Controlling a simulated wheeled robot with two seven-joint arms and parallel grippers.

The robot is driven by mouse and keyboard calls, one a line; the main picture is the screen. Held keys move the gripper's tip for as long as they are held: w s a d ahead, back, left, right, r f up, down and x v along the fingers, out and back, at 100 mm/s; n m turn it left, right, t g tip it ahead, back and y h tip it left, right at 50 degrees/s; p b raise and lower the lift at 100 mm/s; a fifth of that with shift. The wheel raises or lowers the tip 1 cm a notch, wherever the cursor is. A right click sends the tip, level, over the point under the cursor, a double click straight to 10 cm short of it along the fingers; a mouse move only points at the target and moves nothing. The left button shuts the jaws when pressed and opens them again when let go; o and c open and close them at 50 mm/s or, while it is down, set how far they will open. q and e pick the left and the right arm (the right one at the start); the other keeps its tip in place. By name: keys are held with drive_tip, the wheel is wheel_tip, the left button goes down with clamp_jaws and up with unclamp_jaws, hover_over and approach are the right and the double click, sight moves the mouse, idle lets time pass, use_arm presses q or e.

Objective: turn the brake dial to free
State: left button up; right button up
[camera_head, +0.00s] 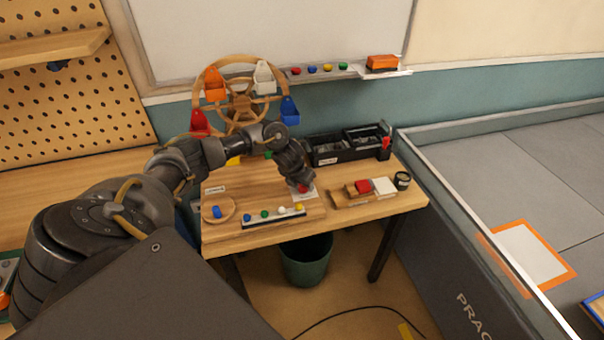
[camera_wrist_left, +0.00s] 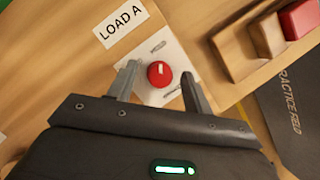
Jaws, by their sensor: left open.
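The brake dial (camera_wrist_left: 159,74) is a round red knob with a short white mark pointing toward the top of the left wrist view. It sits on a white card (camera_wrist_left: 152,50) with small grey symbols, one above the dial and one below. My left gripper (camera_wrist_left: 160,80) is open, with one finger on each side of the dial and gaps between; I cannot tell its height above the board. In the head view the left gripper (camera_head: 301,181) hangs over the dial (camera_head: 304,189) and partly hides it. The right gripper is not in view.
A wooden wheel (camera_head: 241,107) with coloured gondolas stands behind my arm. A "LOAD A" label (camera_wrist_left: 121,23) lies near the dial. Close by are a rack of coloured pegs (camera_head: 273,216), wooden and coloured blocks (camera_head: 384,186) and a black organiser (camera_head: 345,151). A green bin (camera_head: 306,262) stands below.

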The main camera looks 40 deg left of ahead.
use_arm(q)
drive_tip(key=c, duration=1)
drive_tip(key=shift+o, duration=0.2)
drive_tip(key=shift+d+r+n+y+p, duration=0.15)
drive_tip(key=shift+n+y+p, duration=0.15)
drive_tip(key=shift+n+p, duration=0.4)
drive_tip(key=shift+r+n+y+p, duration=0.1)
drive_tip(key=shift+n+y+p, duration=0.2)
drive_tip(key=shift+n+p, duration=0.35)
drive_tip(key=n+g+y+p, duration=0.1)
drive_tip(key=n+p, duration=0.2)
drive_tip(key=n, duration=0.1)
drive_tip(key=shift+w+n, duration=0.1)
drive_tip(key=shift+n, duration=0.25)
drive_tip(key=n+p, duration=0.1)
drive_tip(key=n+g+y+p, duration=0.1)
drive_tip(key=n, duration=0.1)
drive_tip(key=shift+w+d+f+g, duration=0.1)
drive_tip(key=shift+g, duration=0.2)
drive_tip(key=shift+n+g+y+p, duration=0.3)
drive_tip(key=shift+n+g+p, duration=0.2)
drive_tip(key=shift+n, duration=1.2)
drive_tip(key=o, duration=1)
drive_tip(key=shift+f, duration=0.1)
drive_tip(key=shift+c, duration=0.2)
